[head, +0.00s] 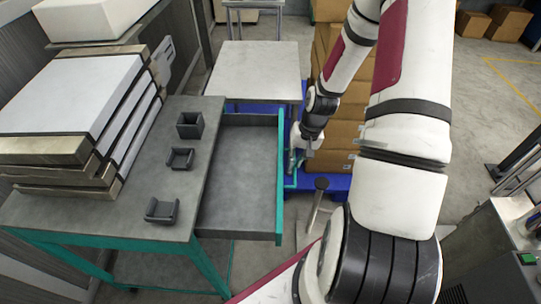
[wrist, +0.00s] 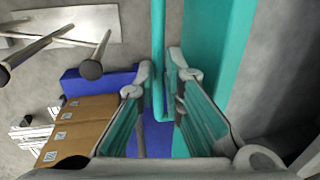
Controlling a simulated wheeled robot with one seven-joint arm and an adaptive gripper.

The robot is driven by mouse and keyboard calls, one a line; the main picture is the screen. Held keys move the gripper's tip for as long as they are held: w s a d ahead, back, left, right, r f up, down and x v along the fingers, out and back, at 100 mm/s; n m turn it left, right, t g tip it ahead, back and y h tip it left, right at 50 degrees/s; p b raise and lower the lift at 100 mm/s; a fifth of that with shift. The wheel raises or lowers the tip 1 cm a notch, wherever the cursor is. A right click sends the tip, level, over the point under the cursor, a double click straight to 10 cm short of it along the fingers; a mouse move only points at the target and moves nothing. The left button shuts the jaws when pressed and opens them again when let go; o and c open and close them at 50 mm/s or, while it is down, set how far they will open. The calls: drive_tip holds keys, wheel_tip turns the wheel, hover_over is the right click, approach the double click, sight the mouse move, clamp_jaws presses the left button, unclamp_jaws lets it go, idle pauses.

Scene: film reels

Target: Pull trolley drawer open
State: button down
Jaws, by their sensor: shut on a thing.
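The trolley (head: 105,228) has a grey top and a teal frame, at the left of the head view. Its grey drawer (head: 240,185) with a teal front (head: 281,190) stands pulled out to the right, and its inside looks empty. My gripper (head: 296,162) is at the outer side of the drawer front. In the wrist view my gripper (wrist: 160,78) is shut on the teal handle bar (wrist: 158,35), with a finger on each side. The teal drawer front (wrist: 215,50) is just right of the bar in that view.
Film cases (head: 75,90) are stacked on the trolley, beside several small dark holders (head: 190,125). A grey table (head: 255,70) stands behind the drawer. Cardboard boxes (head: 340,130) on a blue pallet (head: 335,184) are close beyond my gripper. A grey post (head: 318,200) stands nearby.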

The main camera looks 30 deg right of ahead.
drive_tip(key=s+d+p, duration=0.2)
drive_tip(key=s+d, duration=0.3)
drive_tip(key=d, duration=0.2)
drive_tip(key=c, duration=1.7)
unclamp_jaws()
drive_tip(key=r, duration=0.4)
drive_tip(key=s+d+r, duration=0.1)
drive_tip(key=r, duration=0.6)
drive_tip(key=shift+s+d+r, duration=0.15)
drive_tip(key=shift+d+r, duration=0.25)
